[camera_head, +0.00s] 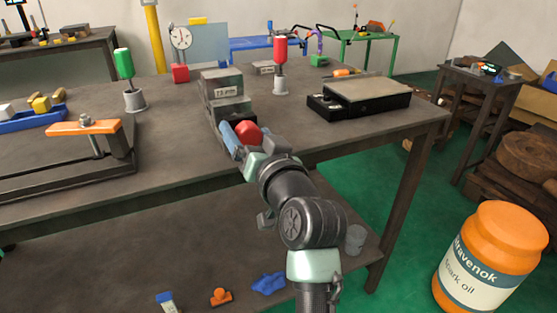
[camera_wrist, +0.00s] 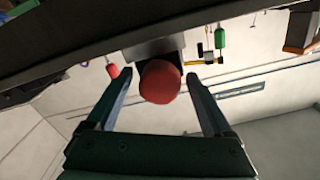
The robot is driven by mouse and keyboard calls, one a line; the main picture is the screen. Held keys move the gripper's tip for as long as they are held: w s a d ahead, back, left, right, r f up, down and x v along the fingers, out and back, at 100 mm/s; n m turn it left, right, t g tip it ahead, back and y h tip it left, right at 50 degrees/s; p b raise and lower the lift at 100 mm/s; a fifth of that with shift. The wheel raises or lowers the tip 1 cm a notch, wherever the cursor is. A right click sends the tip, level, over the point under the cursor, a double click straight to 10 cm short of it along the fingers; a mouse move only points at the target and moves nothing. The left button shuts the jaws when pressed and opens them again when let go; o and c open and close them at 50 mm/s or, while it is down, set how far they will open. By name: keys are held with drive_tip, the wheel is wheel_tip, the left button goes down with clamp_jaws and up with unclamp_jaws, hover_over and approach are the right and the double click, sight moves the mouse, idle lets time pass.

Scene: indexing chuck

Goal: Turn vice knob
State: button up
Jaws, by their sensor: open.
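The vice (camera_head: 222,98) is a grey block-like device on the dark workbench, with a label on its front. Its red knob (camera_head: 248,132) faces the bench's front edge. In the wrist view the red knob (camera_wrist: 160,82) sits between the two fingers, toward their tips. My gripper (camera_head: 240,140) is open around the knob, one finger on each side. A gap shows between the knob and each finger in the wrist view (camera_wrist: 160,100). The vice body behind the knob is partly hidden in both views.
The workbench (camera_head: 330,140) also holds a red-handled tool (camera_head: 280,62), a green-handled tool (camera_head: 125,70), a black box with a pale top (camera_head: 360,95) and an orange-barred clamp (camera_head: 85,127). A large orange jar (camera_head: 495,255) stands on the right.

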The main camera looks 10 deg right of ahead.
drive_tip(key=m+p, duration=0.2)
drive_tip(key=m, duration=0.2)
drive_tip(key=shift+r, duration=0.2)
drive_tip(key=m+p, duration=0.2)
drive_tip(key=m, duration=0.2)
drive_tip(key=shift+d+m+p, duration=0.1)
drive_tip(key=shift+m+p, duration=0.2)
drive_tip(key=m+p, duration=0.2)
drive_tip(key=m, duration=0.2)
drive_tip(key=shift+f, duration=0.1)
drive_tip(key=m+p, duration=0.1)
drive_tip(key=m, duration=0.3)
drive_tip(key=shift+f+p, duration=0.15)
drive_tip(key=shift+p, duration=0.2)
drive_tip(key=m+p, duration=0.1)
drive_tip(key=m, duration=0.2)
drive_tip(key=shift+f+m, duration=0.1)
drive_tip(key=shift+m, duration=0.3)
drive_tip(key=m+p, duration=0.1)
drive_tip(key=m, duration=0.2)
drive_tip(key=shift+m, duration=0.3)
drive_tip(key=m, duration=0.8)
drive_tip(key=shift+f, duration=0.1)
drive_tip(key=p+v, duration=0.1)
drive_tip(key=v, duration=1.2)
drive_tip(key=shift+p, duration=0.35)
drive_tip(key=shift+r, duration=0.2)
